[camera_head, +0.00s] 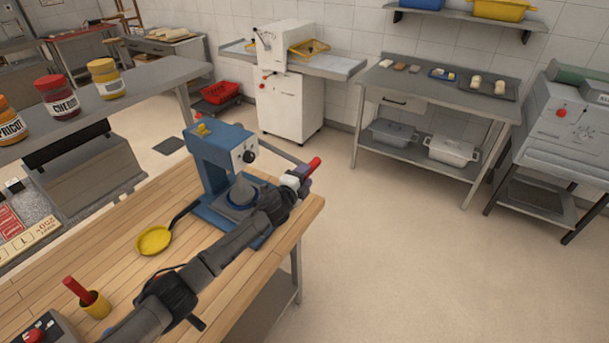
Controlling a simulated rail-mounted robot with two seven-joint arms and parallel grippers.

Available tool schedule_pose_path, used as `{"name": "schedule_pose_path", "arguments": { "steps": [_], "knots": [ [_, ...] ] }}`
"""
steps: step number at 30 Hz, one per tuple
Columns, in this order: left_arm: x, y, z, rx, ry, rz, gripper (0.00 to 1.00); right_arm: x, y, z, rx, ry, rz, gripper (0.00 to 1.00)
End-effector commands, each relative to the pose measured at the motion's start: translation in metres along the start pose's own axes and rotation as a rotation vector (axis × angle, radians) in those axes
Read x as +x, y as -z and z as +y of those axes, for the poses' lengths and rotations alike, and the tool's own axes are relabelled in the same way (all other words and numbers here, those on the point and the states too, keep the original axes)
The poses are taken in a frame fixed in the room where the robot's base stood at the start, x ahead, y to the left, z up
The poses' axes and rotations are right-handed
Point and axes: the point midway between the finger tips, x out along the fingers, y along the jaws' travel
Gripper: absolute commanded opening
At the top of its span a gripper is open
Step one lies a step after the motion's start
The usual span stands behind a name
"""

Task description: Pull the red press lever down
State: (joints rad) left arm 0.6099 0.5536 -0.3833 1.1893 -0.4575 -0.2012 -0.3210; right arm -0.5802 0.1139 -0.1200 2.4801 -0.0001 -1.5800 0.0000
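The blue press (215,152) stands at the right end of the wooden worktop. Its grey lever arm reaches out to the right and ends in a red lever handle (313,166), which points up and to the right. My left arm comes in from the bottom left and passes in front of the press base, hiding part of it. My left gripper (300,176) is at the lower end of the red handle, very close to it. The fingers are small and partly hidden, so I cannot tell whether they touch or grip it. My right gripper is not in view.
A yellow pan (154,240) with a black handle lies left of the press on the wooden worktop (120,222). A yellow pot with a red handle (97,304) stands nearer. Jars stand on the grey shelf (160,75). Open floor (400,250) lies right of the worktop.

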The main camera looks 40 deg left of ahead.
Motion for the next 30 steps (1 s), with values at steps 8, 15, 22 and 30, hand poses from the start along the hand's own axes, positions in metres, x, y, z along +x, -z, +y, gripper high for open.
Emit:
{"name": "schedule_pose_path", "arguments": {
  "steps": [8, 15, 22, 30],
  "knots": [
    [0.0, -0.001, 0.0, -0.001, 0.0, -0.001, 0.57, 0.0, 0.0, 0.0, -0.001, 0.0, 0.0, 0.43],
    [-0.006, 0.0, -0.002, -0.001, 0.001, 0.0, 0.57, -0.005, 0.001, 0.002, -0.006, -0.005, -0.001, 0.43],
    [-0.037, 0.0, -0.004, -0.002, -0.001, 0.0, 0.57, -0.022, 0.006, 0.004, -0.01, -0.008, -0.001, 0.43],
    [-0.085, 0.0, -0.003, -0.002, -0.001, 0.0, 0.57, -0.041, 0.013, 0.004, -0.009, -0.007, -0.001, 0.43]
  ]
}}
